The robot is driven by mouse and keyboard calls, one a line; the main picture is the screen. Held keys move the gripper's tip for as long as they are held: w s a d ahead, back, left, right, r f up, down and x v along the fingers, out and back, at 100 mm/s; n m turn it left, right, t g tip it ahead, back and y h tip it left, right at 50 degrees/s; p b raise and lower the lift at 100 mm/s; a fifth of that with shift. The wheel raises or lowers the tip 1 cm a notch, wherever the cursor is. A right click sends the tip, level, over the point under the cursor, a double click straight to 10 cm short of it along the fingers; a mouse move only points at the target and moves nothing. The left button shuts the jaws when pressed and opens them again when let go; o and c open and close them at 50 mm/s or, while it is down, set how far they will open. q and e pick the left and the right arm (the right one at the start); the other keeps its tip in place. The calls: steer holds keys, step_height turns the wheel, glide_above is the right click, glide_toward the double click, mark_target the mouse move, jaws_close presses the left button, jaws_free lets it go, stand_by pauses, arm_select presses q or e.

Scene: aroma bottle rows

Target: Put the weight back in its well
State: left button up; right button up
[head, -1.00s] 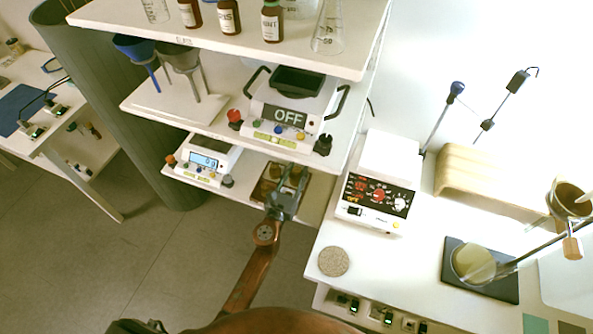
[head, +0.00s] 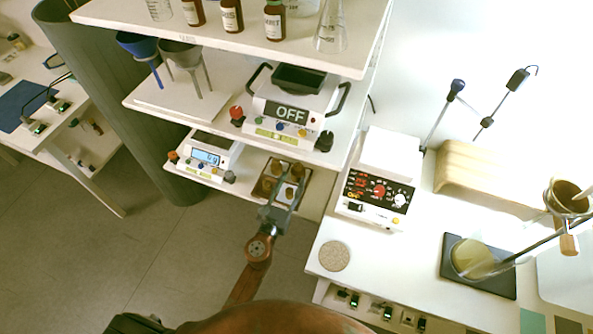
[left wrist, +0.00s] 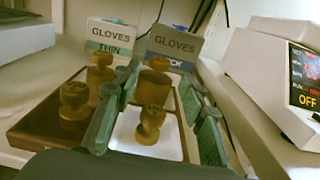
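Several brass knobbed weights stand on a dark wooden tray (left wrist: 35,130) on the low shelf, which also shows in the head view (head: 305,178). In the left wrist view, one small weight (left wrist: 149,124) stands upright on a white patch (left wrist: 172,143) at the tray's right side. A larger weight (left wrist: 154,86) stands behind it, and others (left wrist: 74,101) stand to the left. My left gripper (head: 281,198) is at the tray's near side, open. Its fingers (left wrist: 158,105) lie either side of the small weight with gaps. Empty wells are hard to make out. My right gripper is not in view.
Two glove boxes (left wrist: 175,45) stand behind the tray. A balance (head: 207,158) sits left of it on the shelf. A white device with a dial panel (head: 378,192) stands to the right. The shelf with the OFF device (head: 291,112) is above.

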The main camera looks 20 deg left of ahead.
arm_select(q)
steer(key=s, duration=0.4)
steer(key=shift+s+a+b, duration=0.1)
steer(key=shift+b, duration=0.2)
steer(key=shift+s+r, duration=0.15)
steer(key=shift+s, duration=0.3)
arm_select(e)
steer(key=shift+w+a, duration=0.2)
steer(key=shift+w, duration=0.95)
arm_select(q)
steer(key=shift+a, duration=0.15)
